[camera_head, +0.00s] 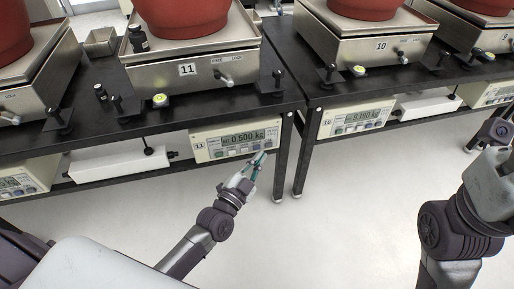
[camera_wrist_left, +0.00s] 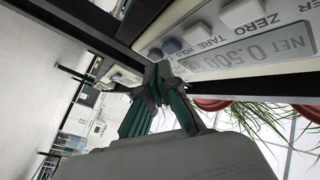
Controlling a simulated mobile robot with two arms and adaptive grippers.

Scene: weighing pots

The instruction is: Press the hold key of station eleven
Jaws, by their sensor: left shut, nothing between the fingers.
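Station eleven's indicator (camera_head: 235,139) is a cream panel under the black bench's front edge. Its display reads 0.500 kg, with a row of keys below. My left gripper (camera_head: 262,156) is shut and empty, with its fingertips close to the panel's lower right end. In the left wrist view the hold key (camera_wrist_left: 172,47) is a blue-grey button beside the tare key (camera_wrist_left: 196,35) and the zero key (camera_wrist_left: 241,12). The left fingertips (camera_wrist_left: 158,72) are just beside the hold key there. I cannot tell whether they touch it. My right gripper is out of view.
Station eleven's scale (camera_head: 190,70) carries a red pot (camera_head: 185,15) on the bench above. Station ten's indicator (camera_head: 355,117) hangs to the right, past a gap with black table legs. A white box (camera_head: 118,165) sits left of the panel. The floor in front is clear.

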